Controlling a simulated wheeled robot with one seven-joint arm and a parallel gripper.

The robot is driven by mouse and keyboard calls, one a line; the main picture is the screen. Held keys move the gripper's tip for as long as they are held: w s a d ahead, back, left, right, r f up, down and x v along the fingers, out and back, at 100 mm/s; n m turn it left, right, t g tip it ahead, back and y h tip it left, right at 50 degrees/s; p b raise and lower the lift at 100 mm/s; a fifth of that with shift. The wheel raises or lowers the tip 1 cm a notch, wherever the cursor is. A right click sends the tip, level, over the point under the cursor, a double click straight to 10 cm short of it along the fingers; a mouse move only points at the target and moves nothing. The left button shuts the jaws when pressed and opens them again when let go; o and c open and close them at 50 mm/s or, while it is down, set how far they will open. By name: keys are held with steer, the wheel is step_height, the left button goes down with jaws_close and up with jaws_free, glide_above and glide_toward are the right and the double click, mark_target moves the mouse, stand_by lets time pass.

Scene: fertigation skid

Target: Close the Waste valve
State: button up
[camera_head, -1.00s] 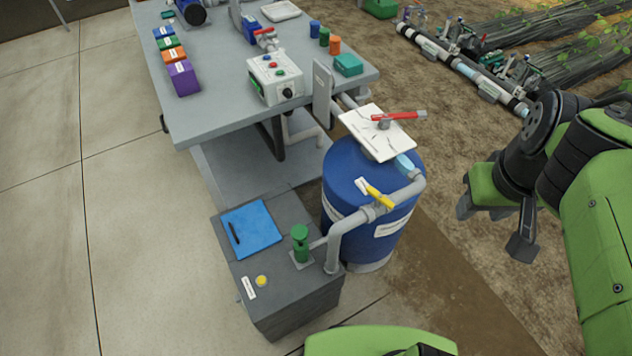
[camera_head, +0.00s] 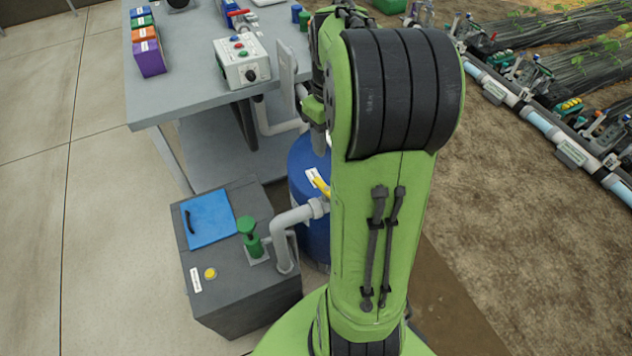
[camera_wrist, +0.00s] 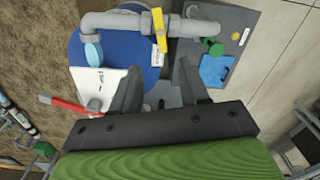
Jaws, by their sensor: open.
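A yellow valve handle (camera_wrist: 158,30) sits on the grey pipe by the blue tank (camera_wrist: 115,48), lying across the pipe, with a small white tag (camera_wrist: 158,55) too small to read. In the head view the handle (camera_head: 321,187) is partly hidden by my arm. I cannot read which valve is Waste. My gripper (camera_wrist: 160,74) is open and empty above the tank, its fingers pointing toward the yellow handle, apart from it.
A grey table (camera_head: 205,95) with a control box (camera_head: 243,62) is behind. Floor at left is clear.

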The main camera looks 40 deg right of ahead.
mark_target(327, 188)
step_height(327, 188, down, 15)
steer(key=b, duration=0.6)
steer(key=shift+f, duration=0.15)
steer(key=shift+c, duration=0.2)
jaws_close()
